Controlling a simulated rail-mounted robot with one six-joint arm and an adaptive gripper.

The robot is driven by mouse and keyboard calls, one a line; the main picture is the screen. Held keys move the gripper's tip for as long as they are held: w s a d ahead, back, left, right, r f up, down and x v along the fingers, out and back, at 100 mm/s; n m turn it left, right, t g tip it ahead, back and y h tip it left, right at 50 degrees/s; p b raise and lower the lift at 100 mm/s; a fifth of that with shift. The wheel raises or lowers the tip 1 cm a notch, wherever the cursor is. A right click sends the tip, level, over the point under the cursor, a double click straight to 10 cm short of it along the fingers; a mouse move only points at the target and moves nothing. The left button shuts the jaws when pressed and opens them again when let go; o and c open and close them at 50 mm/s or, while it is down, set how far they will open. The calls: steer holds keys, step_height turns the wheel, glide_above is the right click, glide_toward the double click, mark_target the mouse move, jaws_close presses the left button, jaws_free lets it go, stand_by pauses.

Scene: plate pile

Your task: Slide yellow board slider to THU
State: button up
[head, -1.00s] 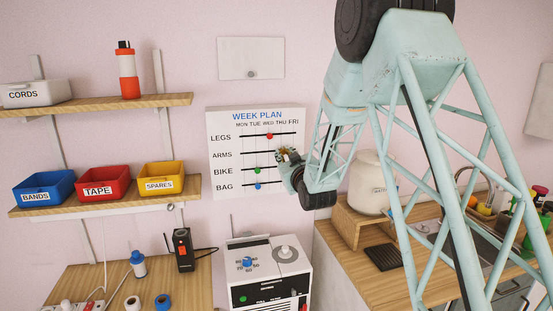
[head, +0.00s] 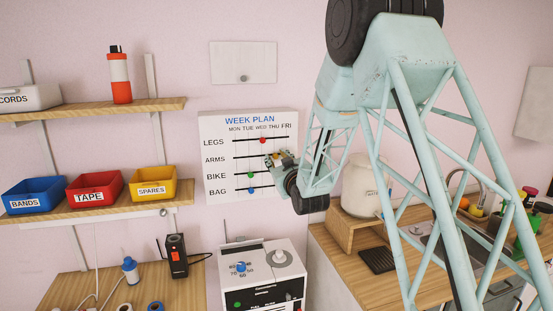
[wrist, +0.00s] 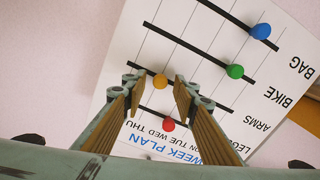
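The white WEEK PLAN board (head: 222,190) hangs on the wall, with slider rows LEGS, ARMS, BIKE and BAG under day names MON to FRI. The wrist view shows it upside down. The yellow slider (wrist: 160,81) is on the ARMS row, further toward FRI than the red slider (wrist: 168,124); its exact day mark is hard to read. My gripper (wrist: 158,84) is open, with one finger on each side of the yellow slider; contact is unclear. In the head view my gripper (head: 277,159) covers the right part of the ARMS row.
The green slider (wrist: 235,71) is on BIKE and the blue slider (wrist: 260,31) on BAG, both clear of the fingers. A white control box (head: 263,270) stands below the board. Shelves with bins, such as the yellow SPARES bin (head: 153,188), are to the left.

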steer(key=v, duration=1.1)
steer(key=shift+s, duration=0.35)
steer(key=shift+d, duration=0.15)
steer(key=s+d+r+m+g+h+b, duration=0.1)
steer(key=s+d+g, duration=0.15)
steer(key=s, duration=0.35)
steer(key=s+d+r+m+g+h+b, duration=0.1)
steer(key=s+d+g, duration=0.1)
steer(key=s+d, duration=0.25)
steer(key=s+d+f+m+g+b, duration=0.1)
steer(key=s+d+g, duration=0.1)
steer(key=s, duration=1.5)
steer(key=s+d+f+m+g+h+b, duration=0.1)
steer(key=s+d+f+g+b, duration=0.1)
steer(key=s, duration=1.6)
steer(key=s+d+f+m+g+h+b, duration=0.1)
steer(key=s+g, duration=0.4)
steer(key=s, duration=1.3)
steer(key=d+f+m, duration=0.1)
steer(key=d, duration=0.1)
steer(key=shift+d+f+b, duration=0.25)
steer(key=shift+d+b, duration=0.05)
steer(key=shift+b, duration=0.05)
